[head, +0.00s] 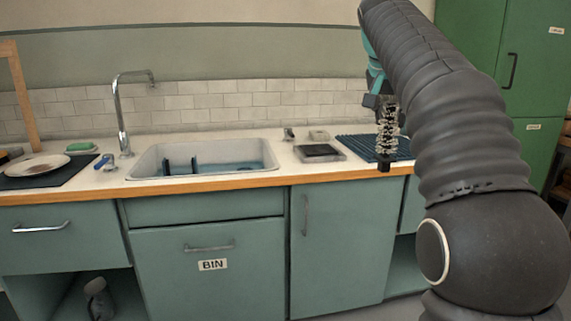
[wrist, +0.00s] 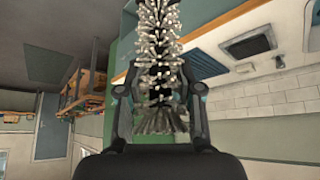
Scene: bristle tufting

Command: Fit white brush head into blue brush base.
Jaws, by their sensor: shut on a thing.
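My gripper (head: 376,102) is in the air above the right part of the counter, in front of the tiled wall. In the wrist view, its two fingers (wrist: 160,94) close around a brush head (wrist: 160,40) with whitish bristles. The brush head also shows in the head view (head: 388,120), hanging roughly upright, with a dark block at its lower end. A small blue object (head: 104,161) lies on the counter left of the sink, near the tap; it may be the blue brush base, but it is too small to tell. The brush head is far from it.
The sink (head: 215,142) holds dark upright pieces. The tap (head: 122,115) rises behind it. A plate (head: 40,165) lies on a dark mat at the left. A blue ribbed mat (head: 355,146) and a dark-topped tray (head: 319,153) lie right of the sink.

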